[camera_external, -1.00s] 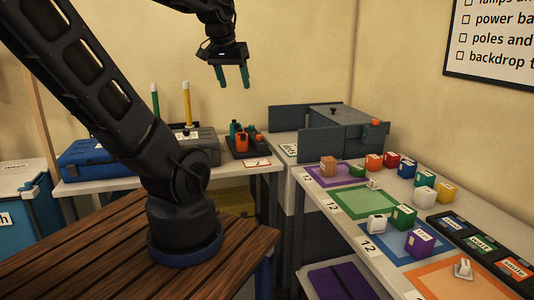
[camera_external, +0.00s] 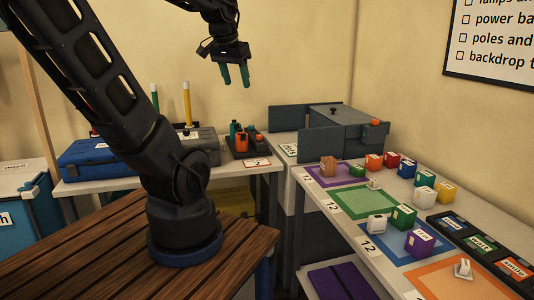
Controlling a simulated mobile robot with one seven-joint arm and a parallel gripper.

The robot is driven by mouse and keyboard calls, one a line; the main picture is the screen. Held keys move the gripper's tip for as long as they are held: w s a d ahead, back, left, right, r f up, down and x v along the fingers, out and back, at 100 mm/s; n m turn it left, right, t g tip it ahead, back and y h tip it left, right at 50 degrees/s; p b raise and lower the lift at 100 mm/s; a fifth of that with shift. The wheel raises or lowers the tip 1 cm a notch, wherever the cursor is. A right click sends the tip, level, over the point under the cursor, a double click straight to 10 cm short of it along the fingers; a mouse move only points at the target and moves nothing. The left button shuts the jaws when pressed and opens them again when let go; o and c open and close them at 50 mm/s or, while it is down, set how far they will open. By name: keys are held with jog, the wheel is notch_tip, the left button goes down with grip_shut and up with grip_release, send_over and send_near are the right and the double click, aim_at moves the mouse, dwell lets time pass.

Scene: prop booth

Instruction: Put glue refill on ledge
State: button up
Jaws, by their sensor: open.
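My gripper (camera_external: 237,83) is open and empty, its two green fingers pointing down in the air in front of the back wall. It is well above the back table. A dark tray (camera_external: 240,155) on that table holds small orange and green containers (camera_external: 242,141), below the gripper in the picture. They are too small to tell whether one is the glue refill. I cannot tell which surface is the ledge; a grey cabinet with a flat top (camera_external: 338,113) stands in the corner.
The right table holds coloured mats, such as a green mat (camera_external: 365,203), and several small blocks, including a purple block (camera_external: 420,242). A blue case (camera_external: 95,158) and upright sticks, one yellow (camera_external: 187,103), are on the back table. Air around the gripper is clear.

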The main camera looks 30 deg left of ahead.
jog(key=w+a+f+m+g, duration=0.1)
jog(key=w+a+f, duration=0.1)
jog(key=w+a, duration=0.45)
jog(key=w+a+f+m+g, duration=0.1)
jog(key=w+a+f+m, duration=0.15)
jog(key=w, duration=0.75)
jog(key=w+a+f+m, duration=0.1)
jog(key=w+a, duration=0.5)
jog(key=w, duration=0.2)
jog(key=w+a+f+m+g, duration=0.1)
jog(key=w+a+f, duration=0.3)
jog(key=a+f, duration=0.35)
jog(key=w+a+f+m, duration=0.1)
jog(key=w+a+f, duration=0.4)
jog(key=a+f, duration=0.3)
jog(key=w+a+f+m+g, duration=0.1)
jog(key=w+a+f+m, duration=0.1)
jog(key=w+a+f, duration=0.5)
jog(key=s+f, duration=0.1)
jog(key=f, duration=0.3)
jog(key=s+f, duration=0.1)
jog(key=f, duration=0.2)
jog(key=s+d+f, duration=0.1)
jog(key=f, duration=0.3)
jog(key=shift+f, duration=0.35)
jog(key=c, duration=1.1)
jog(key=shift+c, duration=0.2)
